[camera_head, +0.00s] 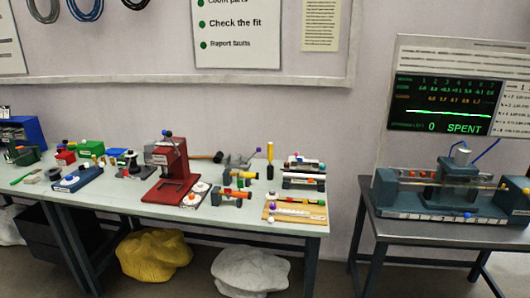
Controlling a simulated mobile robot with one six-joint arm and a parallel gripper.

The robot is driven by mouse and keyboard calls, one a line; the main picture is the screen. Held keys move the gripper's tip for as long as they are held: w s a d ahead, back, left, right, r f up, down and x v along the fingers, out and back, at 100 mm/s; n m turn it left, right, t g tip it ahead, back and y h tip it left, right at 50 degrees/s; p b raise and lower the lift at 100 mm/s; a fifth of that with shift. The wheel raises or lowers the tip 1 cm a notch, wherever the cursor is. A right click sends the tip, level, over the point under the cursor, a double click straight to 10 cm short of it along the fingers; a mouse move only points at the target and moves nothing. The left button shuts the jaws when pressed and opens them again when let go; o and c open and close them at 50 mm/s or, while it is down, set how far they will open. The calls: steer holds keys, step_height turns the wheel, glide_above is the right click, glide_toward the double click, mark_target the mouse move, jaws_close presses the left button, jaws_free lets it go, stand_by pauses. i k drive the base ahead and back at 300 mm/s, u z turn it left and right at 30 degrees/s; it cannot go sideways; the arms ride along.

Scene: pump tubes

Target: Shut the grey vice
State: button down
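A small dark grey device (131,166) stands on the long bench, left of the red press, and may be the grey vice. It is too small to tell whether its jaws are open or shut. A grey metal piece with a lever (243,160) lies farther right, towards the back of the bench. I cannot tell for sure which of these is the vice. My gripper cannot be made out in this view.
The long bench (130,205) also holds a red press (168,170), a blue block (77,179), a yellow-handled screwdriver (270,160) and a wooden board (290,212). A blue-grey machine (450,188) stands on a separate right table below a screen reading "SPENT" (442,104). Yellow (153,254) and white (250,271) sacks lie below.

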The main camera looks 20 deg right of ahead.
mark_target(258, 150)
steer(key=k, duration=0.5)
steer(key=z, duration=0.35)
steer(key=i, duration=1.75)
steer(key=u, duration=0.75)
steer(key=i, duration=0.75)
steer(key=u, duration=0.8)
